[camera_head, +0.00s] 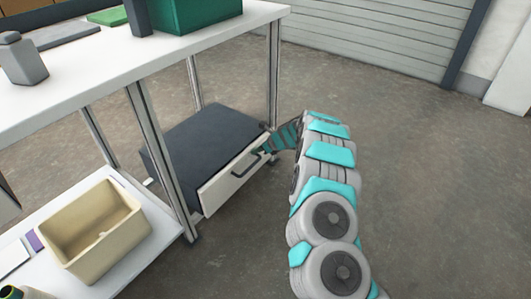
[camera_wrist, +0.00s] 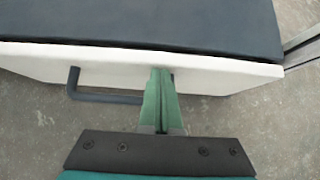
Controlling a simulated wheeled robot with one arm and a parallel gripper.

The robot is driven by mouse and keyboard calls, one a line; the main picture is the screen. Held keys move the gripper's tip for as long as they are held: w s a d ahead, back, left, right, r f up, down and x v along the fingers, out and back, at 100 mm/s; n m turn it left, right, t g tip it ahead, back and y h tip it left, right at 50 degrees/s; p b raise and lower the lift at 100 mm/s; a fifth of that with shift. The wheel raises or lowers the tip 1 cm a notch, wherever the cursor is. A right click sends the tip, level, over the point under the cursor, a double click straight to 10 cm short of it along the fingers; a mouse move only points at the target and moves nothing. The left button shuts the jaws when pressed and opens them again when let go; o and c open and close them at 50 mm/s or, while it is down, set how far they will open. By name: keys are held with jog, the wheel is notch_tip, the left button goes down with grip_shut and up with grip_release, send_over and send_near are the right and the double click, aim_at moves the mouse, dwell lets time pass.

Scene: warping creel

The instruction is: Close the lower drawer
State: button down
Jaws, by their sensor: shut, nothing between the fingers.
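The lower drawer's white front (camera_head: 225,187) is on a low dark grey cabinet (camera_head: 195,140) under the table. It carries a dark bar handle (camera_head: 247,165). In the wrist view the white front (camera_wrist: 215,75) lies against or very near the dark cabinet top (camera_wrist: 150,22), with no clear gap between them. My gripper (camera_wrist: 160,75) is shut and empty. Its green fingertips are at the white front, right of the handle (camera_wrist: 100,97) in the wrist view; I cannot tell whether they touch. In the head view my gripper (camera_head: 269,143) is at the front's right end, partly hidden by my arm.
The white table top (camera_head: 120,55) stands on metal legs around the cabinet, one leg (camera_head: 273,75) close to my gripper. A beige bin (camera_head: 95,232) sits on a lower shelf at left. Open floor (camera_head: 430,180) lies to the right.

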jog(key=shift+w+a+r, duration=0.15)
jog(key=shift+w+a, duration=0.25)
jog(key=shift+a, duration=0.1)
